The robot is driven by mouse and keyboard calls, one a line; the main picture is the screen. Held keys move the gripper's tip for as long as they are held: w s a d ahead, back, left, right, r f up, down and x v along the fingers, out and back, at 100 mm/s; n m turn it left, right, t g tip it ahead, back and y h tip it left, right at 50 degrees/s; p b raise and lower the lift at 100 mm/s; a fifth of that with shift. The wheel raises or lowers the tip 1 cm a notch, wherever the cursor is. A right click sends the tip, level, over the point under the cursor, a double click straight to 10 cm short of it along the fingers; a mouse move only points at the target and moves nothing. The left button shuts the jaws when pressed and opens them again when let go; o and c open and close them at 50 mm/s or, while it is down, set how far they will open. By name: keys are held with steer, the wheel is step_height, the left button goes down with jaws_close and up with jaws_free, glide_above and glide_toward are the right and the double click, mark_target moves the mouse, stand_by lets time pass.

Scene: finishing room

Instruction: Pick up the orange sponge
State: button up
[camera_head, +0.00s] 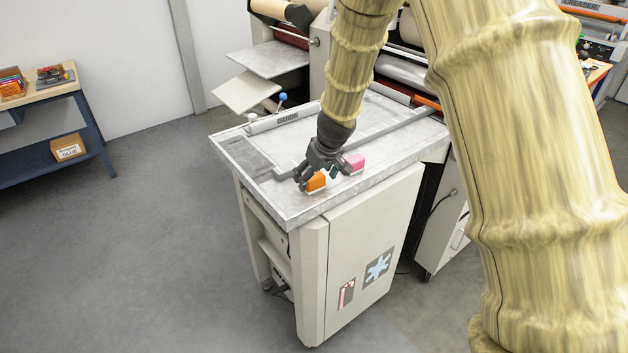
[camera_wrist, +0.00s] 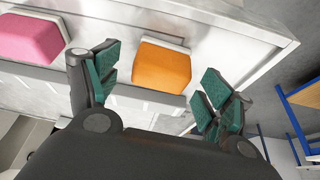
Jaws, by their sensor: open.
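The orange sponge (camera_head: 316,182) has a white layer along one side and lies on the grey metal tabletop (camera_head: 234,152) near its front edge. In the wrist view the sponge (camera_wrist: 162,68) shows just beyond my fingertips, in the space between them. My gripper (camera_head: 318,172) is open, with nothing between the green pads visibly touched. It hangs low over the table, right beside the sponge and partly hiding it in the head view. In the wrist view my gripper (camera_wrist: 158,95) has its two fingers spread wider than the sponge.
A pink sponge (camera_head: 355,162) lies close by to the right; in the wrist view it (camera_wrist: 28,38) is left of my fingers. A guide bar (camera_head: 287,119) and a blue-knobbed lever (camera_head: 283,97) are at the table's back.

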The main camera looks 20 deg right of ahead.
steer(key=shift+x, duration=1.15)
steer(key=shift+c, duration=0.4)
steer(key=c, duration=0.9)
steer(key=shift+c, duration=0.2)
steer(key=shift+r, duration=0.5)
steer(key=b+v, duration=0.1)
steer(key=v, duration=0.1)
steer(key=shift+a+r+b, duration=0.1)
steer(key=shift+r+b, duration=0.2)
steer(key=s+r+b, duration=0.1)
steer(key=s+b, duration=0.3)
steer(key=s, duration=1.1)
steer(key=shift+s+d+r, duration=0.15)
steer(key=shift+d+r, duration=0.1)
steer(key=shift+r, duration=0.05)
